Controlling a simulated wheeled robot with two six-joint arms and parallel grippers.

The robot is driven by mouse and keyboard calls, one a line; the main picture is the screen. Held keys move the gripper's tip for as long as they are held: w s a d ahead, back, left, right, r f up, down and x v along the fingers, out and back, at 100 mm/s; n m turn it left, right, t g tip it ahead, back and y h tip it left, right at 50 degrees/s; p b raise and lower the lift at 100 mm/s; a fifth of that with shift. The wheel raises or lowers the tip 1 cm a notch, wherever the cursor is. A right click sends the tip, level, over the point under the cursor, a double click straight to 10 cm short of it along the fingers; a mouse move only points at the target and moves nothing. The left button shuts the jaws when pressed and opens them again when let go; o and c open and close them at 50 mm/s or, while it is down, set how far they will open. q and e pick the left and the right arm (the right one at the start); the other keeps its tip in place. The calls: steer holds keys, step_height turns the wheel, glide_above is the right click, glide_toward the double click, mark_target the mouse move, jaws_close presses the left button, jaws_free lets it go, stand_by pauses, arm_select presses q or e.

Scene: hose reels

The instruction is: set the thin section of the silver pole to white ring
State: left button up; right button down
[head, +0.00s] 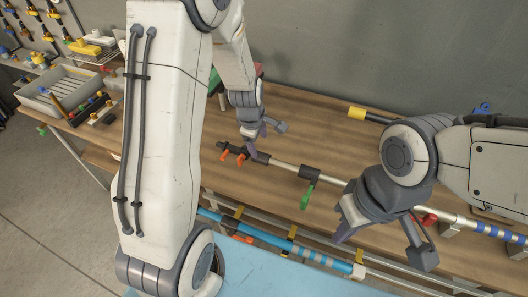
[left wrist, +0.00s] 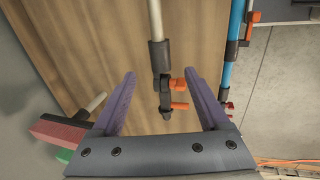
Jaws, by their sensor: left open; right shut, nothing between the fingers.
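The silver pole (head: 332,180) lies along the wooden table. Its thin section (head: 285,167) runs from a black end fitting with orange levers (head: 238,152) to a black clamp with a green lever (head: 308,182). White rings (head: 475,228) show between blue bands at the pole's right part; which one is meant is unclear. My left gripper (head: 256,137) is open and empty above the fitting end. In the left wrist view the fitting (left wrist: 164,92) shows between its fingers, apart from them. My right gripper (head: 343,234) is shut and empty in front of the pole, whose middle is partly hidden by my right arm.
A light blue pole (head: 258,234) lies along the table's front side, above a blue surface (head: 270,275). A grey tray (head: 66,90) stands at the left. A black pole with a yellow end (head: 356,113) lies at the back. The wood behind the silver pole is mostly clear.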

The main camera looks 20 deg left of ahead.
mark_target(262, 156)
arm_select(q)
steer(key=b+x, duration=0.3)
steer(key=x, duration=0.7)
steer(key=shift+w+a+f+b, duration=0.1)
steer(key=shift+f+b, duration=0.15)
steer(key=shift+b, duration=0.1)
jaws_close()
stand_by(0.9)
